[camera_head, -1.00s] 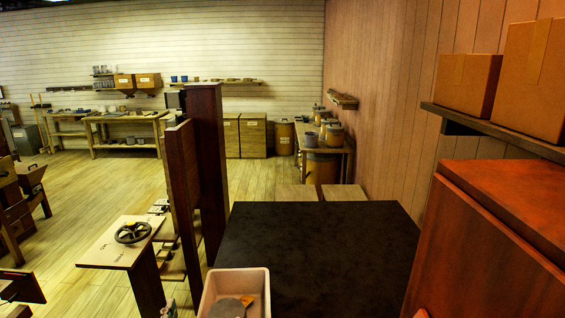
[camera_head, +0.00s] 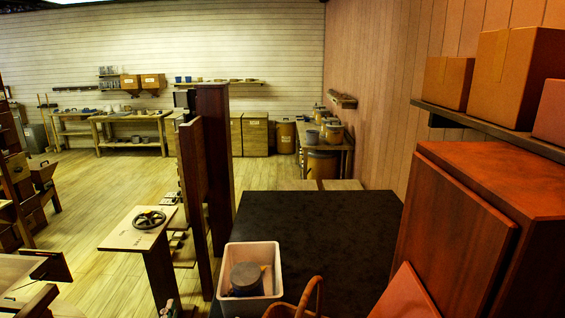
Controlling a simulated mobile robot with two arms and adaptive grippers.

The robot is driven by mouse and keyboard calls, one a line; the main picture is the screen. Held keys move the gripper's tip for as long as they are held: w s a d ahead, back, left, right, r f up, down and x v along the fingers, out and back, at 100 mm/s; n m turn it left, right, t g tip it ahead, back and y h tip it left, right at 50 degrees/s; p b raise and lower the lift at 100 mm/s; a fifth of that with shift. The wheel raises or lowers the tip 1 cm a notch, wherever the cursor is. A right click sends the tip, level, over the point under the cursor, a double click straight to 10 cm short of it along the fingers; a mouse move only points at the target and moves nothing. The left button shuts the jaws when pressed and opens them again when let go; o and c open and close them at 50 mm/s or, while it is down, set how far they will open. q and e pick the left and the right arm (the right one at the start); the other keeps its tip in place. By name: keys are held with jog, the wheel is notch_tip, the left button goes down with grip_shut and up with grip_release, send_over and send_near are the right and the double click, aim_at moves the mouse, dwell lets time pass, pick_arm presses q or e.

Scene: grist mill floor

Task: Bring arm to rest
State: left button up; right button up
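Neither of my arms can be made out in the head view, and no gripper shows. A small grey shape (camera_head: 170,309) is cut off at the bottom edge, and I cannot tell what it is.
A dark-topped table (camera_head: 310,235) stands ahead. A pale bin (camera_head: 277,258) holding a dark round item (camera_head: 246,279) and a wicker handle (camera_head: 312,295) are near its front. A reddish cabinet (camera_head: 455,230) is at right, a handwheel stand (camera_head: 130,238) at left. Floor (camera_head: 100,190) is open beyond.

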pick_arm(q)
jog(key=s+a+f+g+y, duration=0.1)
jog(key=s+a+f+g, duration=0.2)
jog(key=f, duration=0.4)
jog(key=s+a+f+g+y, duration=0.1)
jog(key=s+f+g, duration=0.2)
jog(key=s+f, duration=0.25)
jog(key=s+a+f+g+y, duration=0.1)
jog(key=s+f+g, duration=0.35)
jog(key=s, duration=0.25)
jog(key=s+a+f+g, duration=0.1)
jog(key=s+f+g, duration=0.2)
jog(key=s+f, duration=0.4)
notch_tip(320, 180, down, 29)
jog(key=g+b, duration=0.1)
jog(key=b, duration=0.6)
jog(key=s+a+f+b, duration=0.1)
jog(key=s+f+b, duration=0.2)
jog(key=s+f, duration=0.6)
jog(key=s+a+f+g+b, duration=0.1)
jog(key=s+f+b, duration=0.3)
jog(key=s+f, duration=0.5)
notch_tip(320, 180, down, 8)
jog(key=shift+s+a+f, duration=0.1)
jog(key=shift+s+a, duration=0.05)
jog(key=shift+a, duration=0.35)
pick_arm(e)
notch_tip(320, 180, down, 14)
jog(key=shift+w+d, duration=0.15)
